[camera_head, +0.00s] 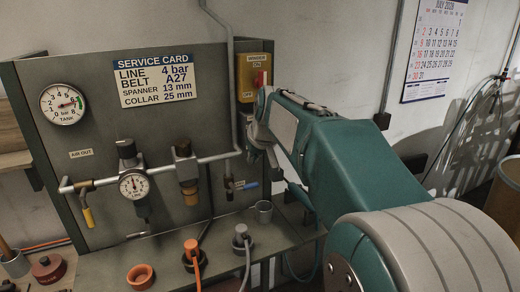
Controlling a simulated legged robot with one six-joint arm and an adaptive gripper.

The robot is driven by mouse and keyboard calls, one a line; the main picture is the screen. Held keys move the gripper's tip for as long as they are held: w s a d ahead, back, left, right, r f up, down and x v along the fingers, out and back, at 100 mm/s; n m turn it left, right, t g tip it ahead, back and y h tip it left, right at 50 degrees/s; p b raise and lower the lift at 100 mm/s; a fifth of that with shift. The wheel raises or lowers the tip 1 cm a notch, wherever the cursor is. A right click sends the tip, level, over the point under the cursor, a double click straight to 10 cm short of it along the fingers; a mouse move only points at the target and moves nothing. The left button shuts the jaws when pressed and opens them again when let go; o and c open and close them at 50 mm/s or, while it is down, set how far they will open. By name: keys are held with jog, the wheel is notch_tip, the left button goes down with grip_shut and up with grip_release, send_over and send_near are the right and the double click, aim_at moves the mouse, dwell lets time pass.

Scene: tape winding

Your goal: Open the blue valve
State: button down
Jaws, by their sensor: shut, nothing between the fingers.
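The blue valve (246,185) is a small lever with a blue handle at the lower right of the grey panel, below the end of the horizontal pipe. Its handle lies roughly level and points right. My teal arm reaches in from the lower right. My gripper (271,157) is at its far end, in front of the panel's right edge, above and right of the blue handle. It is shut and empty, and its fingertips are small and partly hidden by the arm. I see no contact with the handle.
A yellow box with a red switch (262,78) is just above my gripper. A yellow-handled valve (88,216), a regulator gauge (134,185) and a tank gauge (62,104) are on the panel.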

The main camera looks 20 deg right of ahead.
aim_at(251, 186)
jog(key=f, duration=0.3)
jog(key=a+f, duration=0.1)
jog(key=f, duration=0.1)
jog(key=shift+w, duration=0.25)
jog(key=shift+d+f, duration=0.4)
jog(key=shift+d, duration=0.1)
jog(key=shift+a, duration=0.4)
jog(key=shift+f, duration=0.1)
